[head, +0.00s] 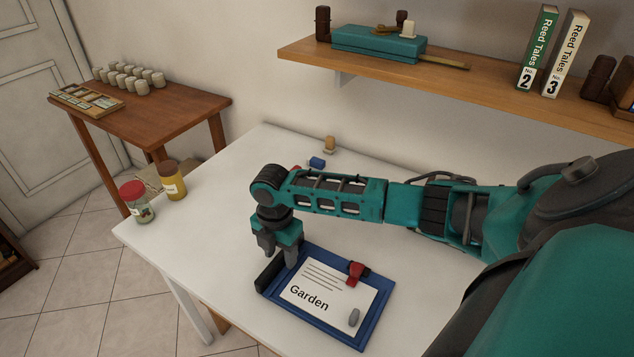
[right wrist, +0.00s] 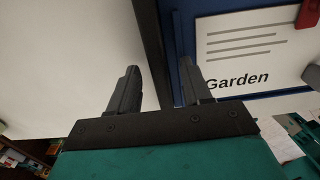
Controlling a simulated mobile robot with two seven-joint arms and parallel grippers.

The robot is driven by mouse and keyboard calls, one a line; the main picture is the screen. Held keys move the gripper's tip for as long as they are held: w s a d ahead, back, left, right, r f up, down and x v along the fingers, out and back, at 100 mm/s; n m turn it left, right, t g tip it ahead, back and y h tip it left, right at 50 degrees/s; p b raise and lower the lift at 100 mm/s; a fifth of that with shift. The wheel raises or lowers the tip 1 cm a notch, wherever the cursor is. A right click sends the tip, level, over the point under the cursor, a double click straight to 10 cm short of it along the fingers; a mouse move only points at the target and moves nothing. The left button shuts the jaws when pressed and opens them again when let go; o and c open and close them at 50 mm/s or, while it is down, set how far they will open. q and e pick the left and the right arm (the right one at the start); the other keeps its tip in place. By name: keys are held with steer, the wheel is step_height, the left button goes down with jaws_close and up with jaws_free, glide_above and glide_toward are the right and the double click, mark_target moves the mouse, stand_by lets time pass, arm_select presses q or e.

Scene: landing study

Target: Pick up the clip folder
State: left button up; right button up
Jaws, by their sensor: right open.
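The clip folder (head: 318,331) is blue, with a white sheet marked "Garden", a red clip (head: 357,272) and a dark strip (head: 270,272) along its left side. It lies on the white table, and part of it shows in the right wrist view (right wrist: 187,32). My right gripper (head: 279,256) is open and points down at the folder's far left corner. In the right wrist view its fingers (right wrist: 159,72) stand either side of the dark strip, with nothing gripped. Whether they touch the folder I cannot tell. My left gripper is not in view.
A small grey object (head: 354,317) lies on the sheet. Two jars, one red-lidded (head: 138,201) and one yellow (head: 173,184), stand at the table's left edge. A blue item (head: 317,163) lies behind my arm. A wall shelf (head: 480,88) hangs above. The table is clear left of the folder.

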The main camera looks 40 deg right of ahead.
jaws_close()
stand_by(0.4)
steer(key=shift+r, duration=0.15)
